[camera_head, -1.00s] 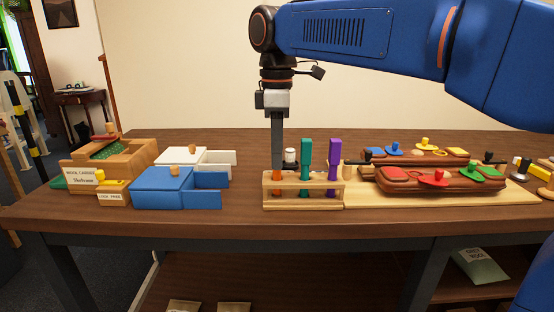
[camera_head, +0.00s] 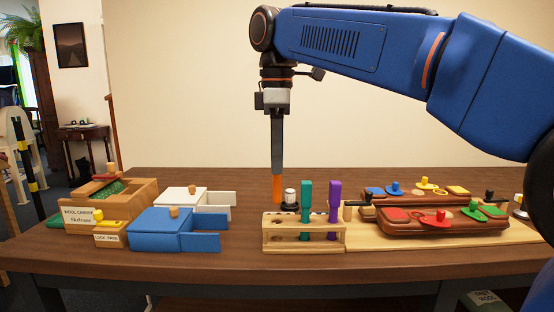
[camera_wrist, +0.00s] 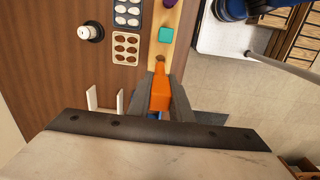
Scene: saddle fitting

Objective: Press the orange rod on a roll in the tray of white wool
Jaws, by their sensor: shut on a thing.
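My gripper (camera_head: 277,173) is shut on the orange rod (camera_head: 277,189) and holds it upright above the left end of the wooden rack (camera_head: 304,250). In the wrist view the orange rod (camera_wrist: 160,95) points away between the two fingers (camera_wrist: 160,82). Two small trays lie beside the rack in that view, a tan one (camera_wrist: 115,48) and a grey one (camera_wrist: 117,13).
A teal rod (camera_head: 306,200) and a purple rod (camera_head: 334,200) stand in the rack. A white-topped black piece (camera_head: 290,198) is behind it. Blue (camera_head: 160,231) and white (camera_head: 191,198) drawer boxes stand left. A brown saddle (camera_head: 420,226) lies right on a pale board (camera_head: 362,242).

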